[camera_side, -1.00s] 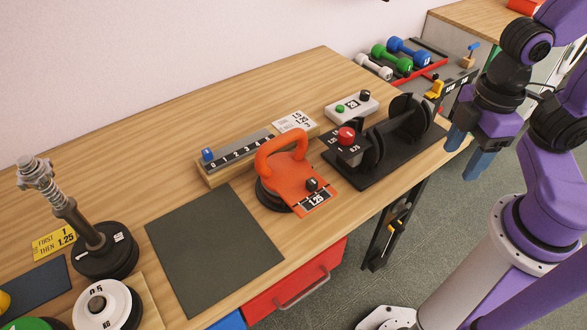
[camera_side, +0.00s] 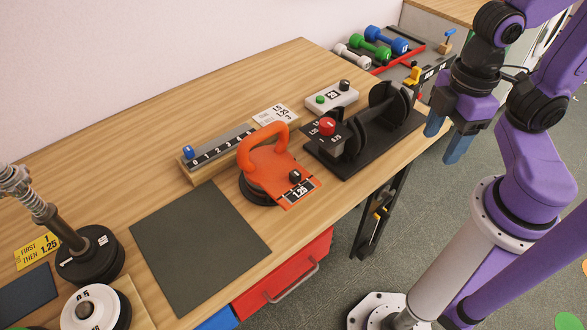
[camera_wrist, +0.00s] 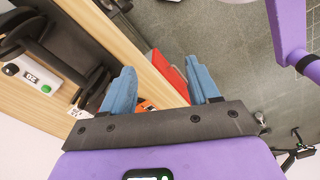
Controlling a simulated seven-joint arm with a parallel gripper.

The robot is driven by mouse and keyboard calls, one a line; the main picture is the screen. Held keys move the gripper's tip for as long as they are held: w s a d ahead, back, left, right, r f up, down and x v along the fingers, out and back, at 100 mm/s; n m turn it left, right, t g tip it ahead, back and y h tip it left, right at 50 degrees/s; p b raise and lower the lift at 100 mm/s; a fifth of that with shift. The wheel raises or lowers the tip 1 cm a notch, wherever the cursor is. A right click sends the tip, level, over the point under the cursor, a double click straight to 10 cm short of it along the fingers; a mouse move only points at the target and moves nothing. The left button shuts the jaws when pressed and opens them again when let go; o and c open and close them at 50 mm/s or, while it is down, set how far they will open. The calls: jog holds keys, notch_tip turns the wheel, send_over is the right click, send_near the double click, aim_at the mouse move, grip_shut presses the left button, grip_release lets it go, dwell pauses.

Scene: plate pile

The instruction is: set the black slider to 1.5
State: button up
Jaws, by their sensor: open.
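The black slider (camera_side: 295,176) is a small black knob on the orange plate (camera_side: 302,190) of an orange-handled device (camera_side: 262,150). The device stands on the table beside a dark mat. My gripper (camera_side: 447,143) is open and empty, pointing down beyond the table's right edge, well right of the slider. In the wrist view my gripper (camera_wrist: 162,88) has its blue fingers wide apart. A bit of orange (camera_wrist: 146,105) shows beside one finger; the slider is not visible there.
A black cradle (camera_side: 375,140) with a red knob (camera_side: 327,126) stands between my gripper and the orange device. Behind are a scale with a blue slider (camera_side: 188,152) and a white box (camera_side: 331,96). A dark mat (camera_side: 200,245) and a weight post (camera_side: 85,250) are to the left.

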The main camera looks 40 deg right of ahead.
jog(key=shift+c, duration=1.3)
notch_tip(320, 180, up, 4)
jog(key=n, duration=0.6)
send_over(295, 173)
notch_tip(295, 173, down, 16)
jog(key=shift+f, duration=0.25)
jog(key=shift+d, duration=0.1)
grip_shut()
